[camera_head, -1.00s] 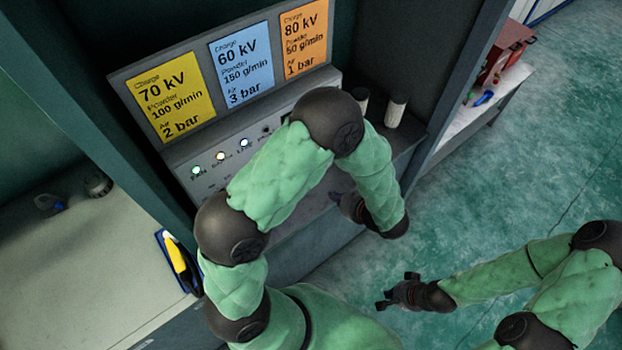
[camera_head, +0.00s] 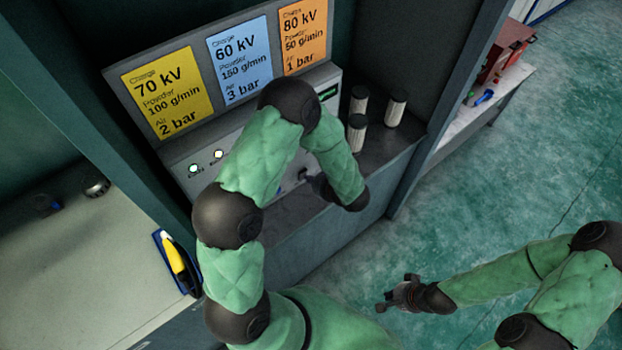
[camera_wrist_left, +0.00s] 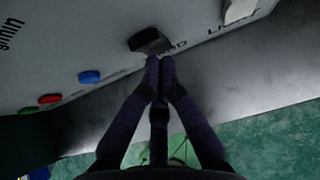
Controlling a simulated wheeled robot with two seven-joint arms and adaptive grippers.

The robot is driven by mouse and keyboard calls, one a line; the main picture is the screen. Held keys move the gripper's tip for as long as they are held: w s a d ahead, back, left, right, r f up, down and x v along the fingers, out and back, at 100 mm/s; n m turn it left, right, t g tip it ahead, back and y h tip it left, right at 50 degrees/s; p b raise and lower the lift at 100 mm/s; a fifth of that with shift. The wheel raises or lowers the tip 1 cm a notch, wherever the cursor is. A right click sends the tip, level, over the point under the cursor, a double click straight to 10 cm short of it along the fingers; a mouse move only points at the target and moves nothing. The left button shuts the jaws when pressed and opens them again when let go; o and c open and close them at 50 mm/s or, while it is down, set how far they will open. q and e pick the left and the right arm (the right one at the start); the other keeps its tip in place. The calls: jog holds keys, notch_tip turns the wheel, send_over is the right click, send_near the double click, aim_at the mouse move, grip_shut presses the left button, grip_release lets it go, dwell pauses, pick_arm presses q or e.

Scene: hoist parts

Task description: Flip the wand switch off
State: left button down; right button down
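The control panel (camera_head: 185,155) stands in the cabinet. In the left wrist view its front carries a black switch (camera_wrist_left: 149,40) over a partly hidden label ending in "ND", apparently the wand switch. My left gripper (camera_wrist_left: 160,66) is shut and empty, its fingertips just below this switch and over the label's edge; I cannot tell whether they touch it. In the head view the left gripper (camera_head: 308,184) is in front of the panel, and my arm hides the switch. My right gripper (camera_head: 394,293) is open and empty, low at the right over the floor.
Blue (camera_wrist_left: 89,77), red (camera_wrist_left: 49,98) and green (camera_wrist_left: 27,111) buttons line the panel's left in the wrist view. A pale switch (camera_wrist_left: 238,10) is at upper right. Three pale cylinders (camera_head: 358,102) stand on the cabinet shelf right of the panel.

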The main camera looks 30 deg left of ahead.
pick_arm(q)
jog(key=shift+a, duration=0.15)
jog(key=shift+w+a+r+b, duration=0.15)
jog(key=shift+w+a+b, duration=0.05)
jog(key=shift+a+b, duration=0.1)
jog(key=shift+r, duration=0.2)
jog(key=shift+r+p, duration=0.55)
jog(key=shift+r, duration=0.15)
dwell(0.3)
